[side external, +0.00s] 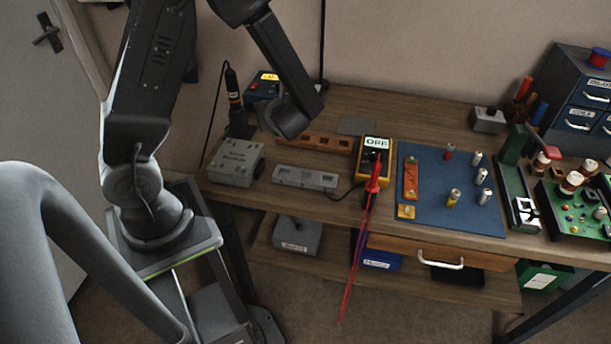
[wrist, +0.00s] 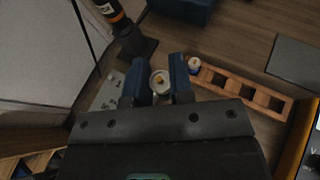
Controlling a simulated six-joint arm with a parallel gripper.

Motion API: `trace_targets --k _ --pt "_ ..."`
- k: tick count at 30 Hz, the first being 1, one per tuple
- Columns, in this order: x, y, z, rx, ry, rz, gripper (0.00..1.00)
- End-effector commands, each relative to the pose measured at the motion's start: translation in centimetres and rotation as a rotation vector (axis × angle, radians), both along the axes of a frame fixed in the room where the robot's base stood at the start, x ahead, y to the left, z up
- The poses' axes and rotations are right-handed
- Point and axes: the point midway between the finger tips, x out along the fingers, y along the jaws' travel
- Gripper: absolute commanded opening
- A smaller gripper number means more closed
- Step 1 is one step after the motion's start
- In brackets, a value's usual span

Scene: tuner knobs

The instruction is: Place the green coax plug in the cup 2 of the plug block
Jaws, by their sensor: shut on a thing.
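My gripper (wrist: 160,76) has its two blue fingers shut on a silver coax plug (wrist: 160,84), seen end-on; no green shows on it. In the side view, the end of my arm hangs over the back left of the bench, and the fingers and held plug are hidden. A brown block with a row of square cups (wrist: 240,91) lies right of my gripper in the wrist view; it also shows in the side view (side external: 333,145). No cup numbers are legible.
A grey block with cups (side external: 305,178) lies in front of the brown one, with a grey box (side external: 235,163) to its left. A soldering iron (side external: 234,90) stands behind. A yellow multimeter (side external: 370,163) and a blue mat (side external: 436,205) with several plugs are to the right.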

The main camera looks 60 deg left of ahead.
Motion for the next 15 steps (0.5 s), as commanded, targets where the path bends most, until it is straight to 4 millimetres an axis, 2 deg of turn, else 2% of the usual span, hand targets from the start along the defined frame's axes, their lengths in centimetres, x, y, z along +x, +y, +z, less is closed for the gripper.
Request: trace_targets --k 3,7,11,15 --pt "-2.6 -1.1 0.1 0.0 -0.002 0.122 0.0" --pt "-4.2 -1.9 0.1 0.001 -0.003 0.2 0.0" --pt "-4.1 -3.0 -0.6 -0.001 -0.001 0.225 0.0" --pt "-2.4 -5.3 -2.3 0.001 0.001 0.221 0.0"
